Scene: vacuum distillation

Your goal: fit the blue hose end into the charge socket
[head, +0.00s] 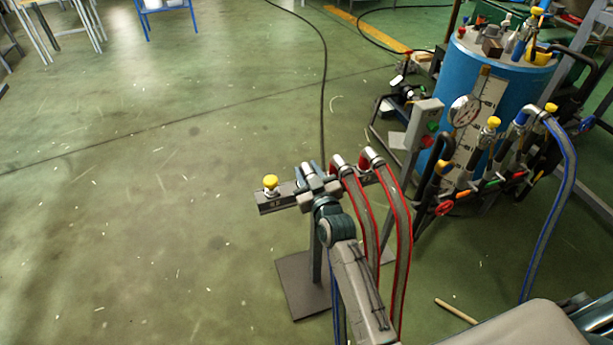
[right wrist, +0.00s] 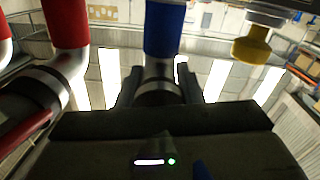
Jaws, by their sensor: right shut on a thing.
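My right gripper (head: 322,190) is at the small rail stand, its arm coming up from the bottom of the head view. In the right wrist view its fingers (right wrist: 158,88) are shut around the metal collar of the blue hose end (right wrist: 164,30). In the head view the gripper hides that end; a strip of blue hose (head: 337,312) shows beside my arm. I cannot tell which fitting is the charge socket. A valve manifold (head: 490,183) with fittings stands at the blue tank, apart from the gripper. My left gripper is out of view.
Two red-edged hoses (head: 402,235) hang on the rail (head: 275,203) just right of the gripper. A yellow-capped fitting (head: 270,184) stands on the rail's left end. Another blue-edged hose (head: 568,180) hangs from the manifold by the blue tank (head: 520,85).

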